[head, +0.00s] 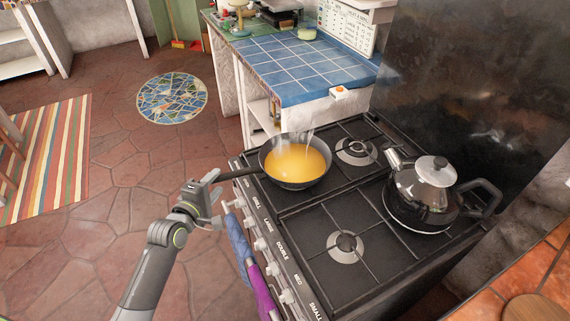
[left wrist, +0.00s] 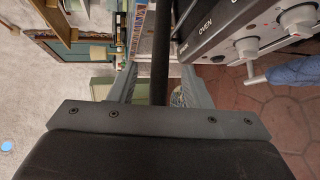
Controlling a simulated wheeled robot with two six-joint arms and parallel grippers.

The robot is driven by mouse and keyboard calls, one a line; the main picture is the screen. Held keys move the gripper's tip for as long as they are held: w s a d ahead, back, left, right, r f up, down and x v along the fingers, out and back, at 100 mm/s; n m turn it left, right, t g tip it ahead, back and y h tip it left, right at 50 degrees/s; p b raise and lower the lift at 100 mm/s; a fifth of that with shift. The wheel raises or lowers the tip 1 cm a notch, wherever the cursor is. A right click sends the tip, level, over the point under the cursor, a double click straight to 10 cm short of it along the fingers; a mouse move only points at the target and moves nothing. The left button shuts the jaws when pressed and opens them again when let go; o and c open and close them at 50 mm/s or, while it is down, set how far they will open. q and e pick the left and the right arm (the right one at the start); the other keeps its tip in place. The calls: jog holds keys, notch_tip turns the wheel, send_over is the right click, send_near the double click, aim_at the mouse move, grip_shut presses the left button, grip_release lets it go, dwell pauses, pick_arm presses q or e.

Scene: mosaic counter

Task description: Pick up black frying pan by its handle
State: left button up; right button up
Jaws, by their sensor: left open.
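The black frying pan (head: 292,186) sits on the near left burner of the stove, with yellow liquid (head: 296,163) in it. Its dark handle (head: 239,173) sticks out to the left over the stove's front edge. My left gripper (head: 214,187) is open at the outer end of the handle. In the left wrist view the handle (left wrist: 160,55) runs between the two fingers of the left gripper (left wrist: 159,82), with gaps on both sides. The wrist body hides the handle's lower end there. My right gripper is in neither view.
A metal kettle (head: 427,190) stands on the stove (head: 312,203) to the right. Knobs (head: 260,244) and blue and purple cloths (head: 238,247) line the stove front below the handle. A blue tiled counter (head: 300,66) lies behind. The floor at left is open.

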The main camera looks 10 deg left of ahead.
aim_at(218, 179)
pick_arm(q)
jog(key=shift+x, duration=1.95)
jog(key=shift+s, duration=0.1)
jog(key=shift+c, duration=0.2)
grip_shut()
jog(key=shift+r, duration=0.3)
